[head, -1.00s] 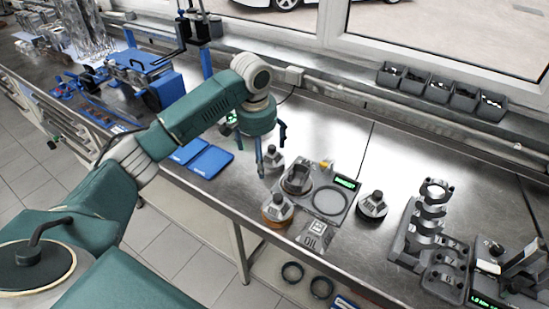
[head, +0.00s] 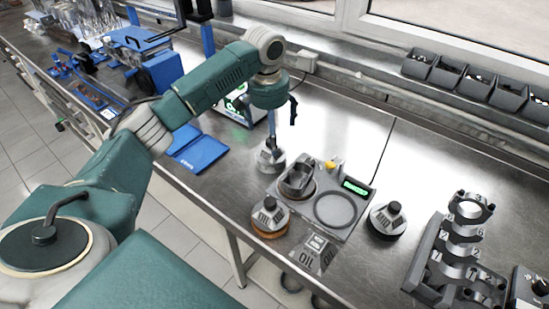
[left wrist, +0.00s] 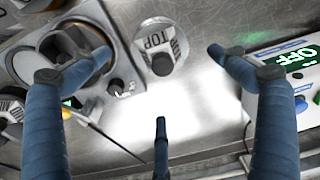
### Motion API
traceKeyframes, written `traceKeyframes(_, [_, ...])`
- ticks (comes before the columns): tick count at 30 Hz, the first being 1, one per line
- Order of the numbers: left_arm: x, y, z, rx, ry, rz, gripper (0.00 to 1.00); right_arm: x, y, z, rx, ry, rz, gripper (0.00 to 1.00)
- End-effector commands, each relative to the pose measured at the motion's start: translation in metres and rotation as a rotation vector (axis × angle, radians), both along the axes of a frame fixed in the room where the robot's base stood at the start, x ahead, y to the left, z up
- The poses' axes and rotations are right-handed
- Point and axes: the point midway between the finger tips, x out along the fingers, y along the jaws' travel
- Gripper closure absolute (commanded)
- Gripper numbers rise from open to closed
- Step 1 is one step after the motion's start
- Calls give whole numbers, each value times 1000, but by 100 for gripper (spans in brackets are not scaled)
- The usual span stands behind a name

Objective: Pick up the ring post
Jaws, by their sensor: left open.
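The TOP-marked ring post (head: 270,158), a grey base with a dark knob, stands on the bench, left of the grey scale-like unit. The left wrist view shows this post (left wrist: 160,50) between the tips of the spread blue fingers, with no visible contact. My left gripper (head: 279,128) is open and empty, above and slightly behind the post in the head view; its fingers also show in the left wrist view (left wrist: 158,72). Similar posts stand nearby: one on an orange-brown ring (head: 269,218) and one at the right (head: 388,220). My right gripper is out of view.
An OFF-display box (left wrist: 295,70) stands beside the gripper. A blue pad (head: 203,152) lies left, an engine-cap stand (head: 425,268) right.

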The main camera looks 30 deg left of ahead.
Motion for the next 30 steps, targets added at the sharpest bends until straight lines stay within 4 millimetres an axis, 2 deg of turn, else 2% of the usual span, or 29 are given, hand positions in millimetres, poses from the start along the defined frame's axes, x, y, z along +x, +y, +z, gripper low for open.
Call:
traceKeyframes(6, [3, 1, -33, 1, 5, -1, 3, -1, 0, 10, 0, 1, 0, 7])
traceKeyframes(14, [6, 3, -54, 1, 4, 0, 3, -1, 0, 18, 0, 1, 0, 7])
traceKeyframes(18, [9, 7, -73, 1, 5, 0, 3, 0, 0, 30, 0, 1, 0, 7])
traceKeyframes(21, [11, 7, -89, 1, 4, 0, 3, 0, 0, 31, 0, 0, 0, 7])
traceKeyframes(25, [12, 7, -97, 1, 1, -1, 3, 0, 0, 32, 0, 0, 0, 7])
traceKeyframes(30, [12, 7, -99, 1, 0, -1, 3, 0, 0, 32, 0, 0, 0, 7])
